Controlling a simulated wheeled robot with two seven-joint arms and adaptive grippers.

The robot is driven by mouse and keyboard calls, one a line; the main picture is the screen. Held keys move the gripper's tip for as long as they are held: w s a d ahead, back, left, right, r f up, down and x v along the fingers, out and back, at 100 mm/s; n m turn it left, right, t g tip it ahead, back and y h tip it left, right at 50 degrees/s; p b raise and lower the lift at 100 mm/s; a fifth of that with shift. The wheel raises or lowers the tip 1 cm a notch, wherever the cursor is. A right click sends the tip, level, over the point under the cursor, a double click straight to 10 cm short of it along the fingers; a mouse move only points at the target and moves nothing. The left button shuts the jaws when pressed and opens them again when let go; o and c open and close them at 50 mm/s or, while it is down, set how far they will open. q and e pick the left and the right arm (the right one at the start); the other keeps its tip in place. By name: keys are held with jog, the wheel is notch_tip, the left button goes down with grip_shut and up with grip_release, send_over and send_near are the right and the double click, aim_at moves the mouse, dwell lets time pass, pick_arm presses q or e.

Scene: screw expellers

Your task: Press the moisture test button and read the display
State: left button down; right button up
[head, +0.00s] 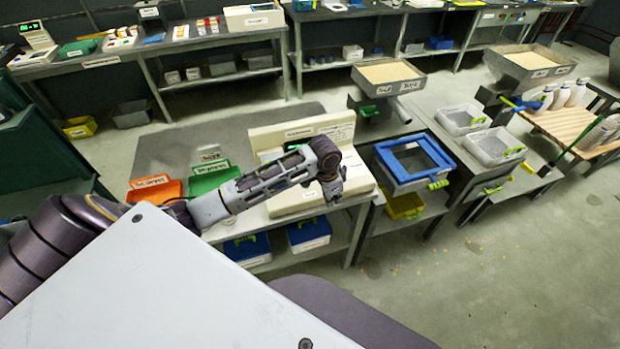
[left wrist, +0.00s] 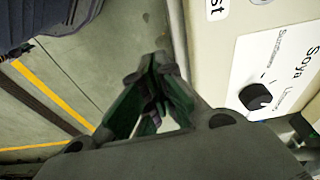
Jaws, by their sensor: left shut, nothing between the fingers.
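A cream bench machine (head: 285,137) stands on the middle bench and is partly hidden by my left arm. In the left wrist view its cream face (left wrist: 209,60) fills the right side, with a black selector knob (left wrist: 255,96) and a white label reading "Soya" (left wrist: 280,62). A label ending in "st" is cut off at the top. My left gripper (head: 333,198) is in front of the machine, pointing down. In the left wrist view its dark green-lined fingers (left wrist: 155,70) are shut and empty, left of the knob. I cannot make out the test button or a display reading. My right gripper is out of view.
An orange bin (head: 155,190) and a green bin (head: 210,177) sit left of the machine. Blue-lidded boxes (head: 309,235) stand on the shelf below. A blue-framed sieve box (head: 413,162) is to the right. Open floor lies at the front right.

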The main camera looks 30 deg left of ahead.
pick_arm(q)
jog(key=w+a+r+g+y, duration=0.1)
jog(key=w+a+r, duration=0.3)
jog(key=a+r, duration=0.7)
jog(key=shift+r+g, duration=0.3)
jog(key=shift+r, duration=1)
jog(key=shift+a+f, duration=0.1)
jog(key=shift+m, duration=0.3)
notch_tip(320, 180, down, 14)
jog(key=shift+r+p, duration=0.1)
jog(key=shift+p, duration=0.6)
